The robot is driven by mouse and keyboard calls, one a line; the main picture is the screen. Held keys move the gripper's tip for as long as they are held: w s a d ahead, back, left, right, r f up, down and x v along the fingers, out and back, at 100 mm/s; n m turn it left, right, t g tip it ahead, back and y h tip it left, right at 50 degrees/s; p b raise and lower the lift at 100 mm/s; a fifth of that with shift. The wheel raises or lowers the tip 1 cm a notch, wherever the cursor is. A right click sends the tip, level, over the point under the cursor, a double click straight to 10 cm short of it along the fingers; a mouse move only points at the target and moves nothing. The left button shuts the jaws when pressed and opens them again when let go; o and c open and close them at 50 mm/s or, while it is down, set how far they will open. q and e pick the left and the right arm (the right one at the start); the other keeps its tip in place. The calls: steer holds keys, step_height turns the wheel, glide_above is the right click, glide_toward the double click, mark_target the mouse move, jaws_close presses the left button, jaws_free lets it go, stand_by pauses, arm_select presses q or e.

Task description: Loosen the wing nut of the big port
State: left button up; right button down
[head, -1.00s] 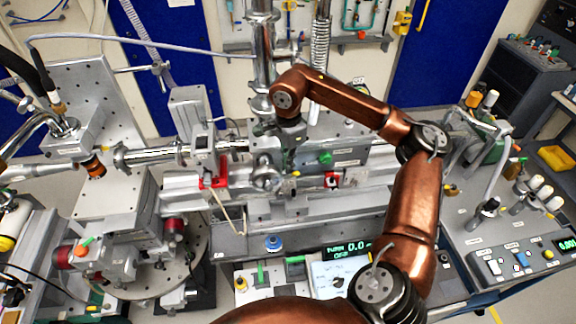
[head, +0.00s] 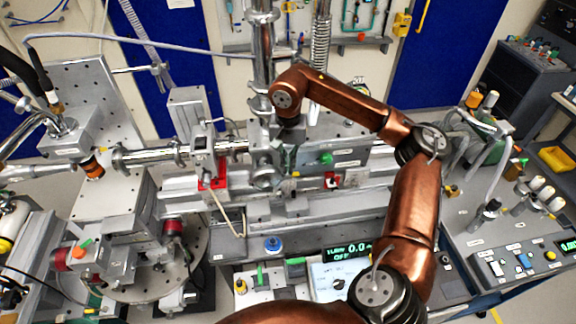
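The big port (head: 262,178) appears to be the round metal flange on the front of the grey chamber block in the middle of the beamline. My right gripper (head: 287,168) comes down from the copper arm's wrist right beside the port, overlapping its right side in the picture. The fingers are small, dark and blurred against the grey metal, so I cannot tell whether they are open or shut, or whether they touch anything. The wing nut cannot be made out; it is too small or hidden by the gripper. My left gripper is out of view.
A red clamp (head: 212,183) stands left of the port and a red-and-white part (head: 331,180) to its right. A green knob (head: 326,158) sits on the chamber. Below are a blue-topped knob (head: 273,244) and a display (head: 347,251). A vertical steel pipe (head: 264,60) rises behind.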

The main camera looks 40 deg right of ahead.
steer(key=shift+f+n, duration=0.1)
steer(key=shift+n, duration=0.7)
steer(key=c, duration=2.6)
jaws_free()
steer(key=shift+c, duration=0.2)
steer(key=shift+o, duration=0.8)
steer(key=shift+d, duration=0.1)
step_height(320, 180, up, 12)
